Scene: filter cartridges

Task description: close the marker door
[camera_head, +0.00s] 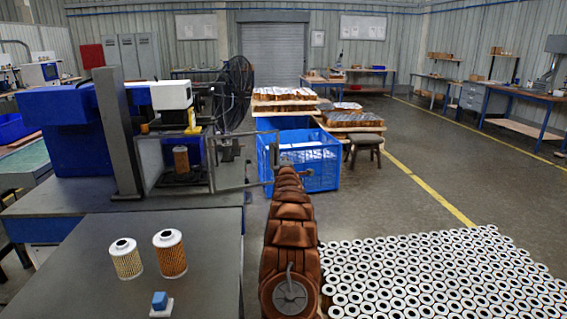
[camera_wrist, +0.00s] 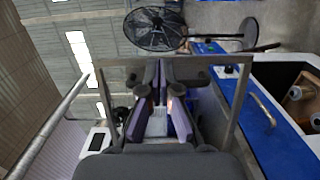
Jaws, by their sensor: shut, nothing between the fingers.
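The marker (camera_head: 112,130) is a blue and grey machine with a white head on the left bench. Its door (camera_head: 243,186) is a thin grey frame that stands open, swung out to the right of the machine. A filter cartridge (camera_head: 181,159) stands inside the marker under the head. My gripper (camera_head: 277,160) is at the free right end of the door, partly hidden by my arm. In the wrist view my gripper (camera_wrist: 157,128) is shut and empty, and the door frame (camera_wrist: 180,61) spans around the fingers. I cannot tell whether they touch it.
Two filter cartridges, one pale (camera_head: 125,258) and one orange (camera_head: 170,253), stand on the near bench (camera_head: 75,290) beside a small blue button block (camera_head: 159,301). A blue crate (camera_head: 318,165) is behind my gripper. Many white-topped cartridges (camera_head: 420,275) fill the lower right.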

